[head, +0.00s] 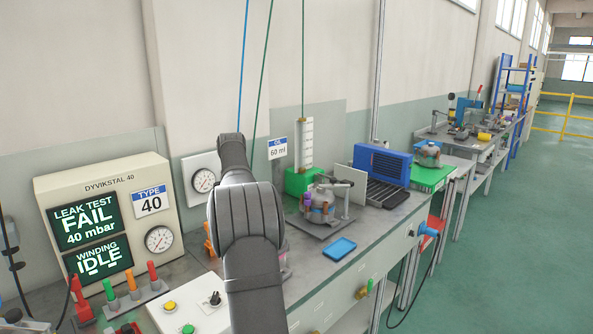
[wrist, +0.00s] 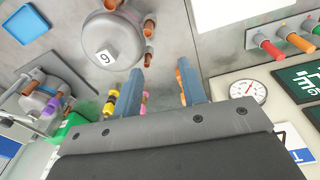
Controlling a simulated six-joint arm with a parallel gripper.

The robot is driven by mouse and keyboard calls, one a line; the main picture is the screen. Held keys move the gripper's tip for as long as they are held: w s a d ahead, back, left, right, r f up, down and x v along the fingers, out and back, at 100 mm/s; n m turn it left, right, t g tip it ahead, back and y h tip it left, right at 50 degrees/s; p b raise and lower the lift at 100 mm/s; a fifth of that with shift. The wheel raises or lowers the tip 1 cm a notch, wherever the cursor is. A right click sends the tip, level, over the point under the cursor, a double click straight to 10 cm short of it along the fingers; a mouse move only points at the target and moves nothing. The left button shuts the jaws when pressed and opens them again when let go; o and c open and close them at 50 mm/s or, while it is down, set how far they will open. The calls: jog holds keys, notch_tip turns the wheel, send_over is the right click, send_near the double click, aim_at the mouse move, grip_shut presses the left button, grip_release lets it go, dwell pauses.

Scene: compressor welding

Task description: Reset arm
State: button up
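My gripper (wrist: 160,78) shows in the wrist view with its two blue fingers spread apart and nothing between them. A grey compressor (wrist: 108,38) with copper stubs and a numbered white label lies just beyond the fingers, apart from them. Yellow and magenta pieces (wrist: 116,100) show beside the left finger. In the head view my dark arm rises from the bottom middle and hides the gripper and most of that compressor. A second compressor (head: 320,203) with copper and purple parts stands on a grey plate to the right; it also shows in the wrist view (wrist: 45,95).
A test panel (head: 108,215) on the left reads LEAK TEST FAIL, WINDING IDLE, TYPE 40. Coloured plugs (head: 132,280) and a button box (head: 192,306) stand before it. A blue tray (head: 339,249) lies at the bench front. A green-based gauge (head: 304,180) and blue unit (head: 383,164) stand behind.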

jog(key=s+d+r+m+h, duration=0.1)
jog(key=s+d+r+m, duration=0.1)
jog(key=d+m, duration=0.4)
jog(key=s+d+r+m+h, duration=0.1)
jog(key=d+m, duration=0.5)
jog(key=d, duration=1)
jog(key=s+d+r+m+h, duration=0.1)
jog(key=s+d+r+m, duration=0.2)
jog(key=d, duration=0.8)
jog(key=shift+s+r+m, duration=0.15)
jog(key=shift+r+m, duration=0.55)
jog(key=shift+m, duration=0.7)
jog(key=w+a+f+n+y, duration=0.1)
jog(key=w+a+n, duration=0.2)
jog(key=a, duration=0.6)
jog(key=w+a+f+n+y, duration=0.1)
jog(key=w+a+f+n, duration=0.1)
jog(key=a+n, duration=0.4)
jog(key=w+a, duration=0.1)
jog(key=a, duration=0.2)
jog(key=shift+w+n+t, duration=0.3)
jog(key=shift+w+n, duration=0.05)
jog(key=shift+n, duration=0.05)
